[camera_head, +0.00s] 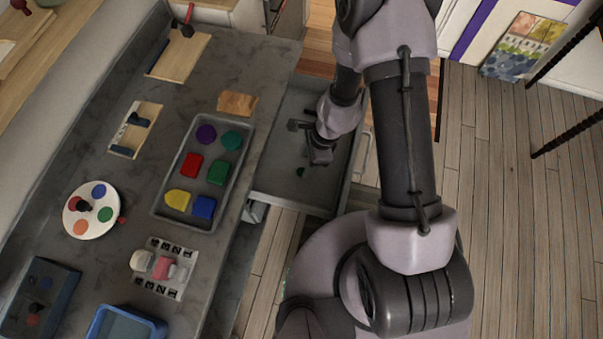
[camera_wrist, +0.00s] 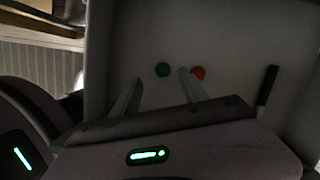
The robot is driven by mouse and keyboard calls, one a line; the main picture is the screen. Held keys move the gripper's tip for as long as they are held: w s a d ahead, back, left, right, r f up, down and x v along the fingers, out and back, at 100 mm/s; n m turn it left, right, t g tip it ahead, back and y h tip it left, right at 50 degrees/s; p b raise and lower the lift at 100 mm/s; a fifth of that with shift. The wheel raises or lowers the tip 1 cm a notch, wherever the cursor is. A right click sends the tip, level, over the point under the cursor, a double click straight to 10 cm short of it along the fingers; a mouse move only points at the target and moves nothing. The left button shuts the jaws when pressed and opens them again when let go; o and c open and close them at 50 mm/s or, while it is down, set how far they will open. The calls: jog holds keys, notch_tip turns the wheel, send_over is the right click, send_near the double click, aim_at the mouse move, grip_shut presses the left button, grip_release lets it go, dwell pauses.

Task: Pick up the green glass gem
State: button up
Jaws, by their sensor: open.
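The green glass gem (camera_wrist: 162,69) lies on the drawer floor in the wrist view, slightly beyond and between my fingertips. In the head view it is a small green spot (camera_head: 300,172) in the open grey drawer (camera_head: 276,188). My gripper (camera_wrist: 160,77) is open, with its two pale fingers apart and nothing between them. A red-orange gem (camera_wrist: 198,72) lies just right of the green one, partly behind the right fingertip. In the head view my gripper (camera_head: 319,156) is over the drawer, and its fingertips are hard to make out.
A dark slim object (camera_wrist: 267,86) lies at the right in the drawer. The drawer walls surround my gripper. The counter at the left holds a tray (camera_head: 156,213) of coloured shapes, a round palette (camera_head: 72,218) and a blue bin (camera_head: 98,325). Open floor lies at the right.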

aim_at(302, 171)
jog(key=b+x, duration=0.1)
jog(key=x, duration=0.1)
jog(key=b+x, duration=0.1)
jog(key=x, duration=0.1)
jog(key=b+x, duration=0.1)
jog(key=x, duration=0.1)
jog(key=shift+w+d+f, duration=0.2)
jog(key=shift+d+f, duration=0.1)
jog(key=shift+r, duration=0.15)
grip_shut()
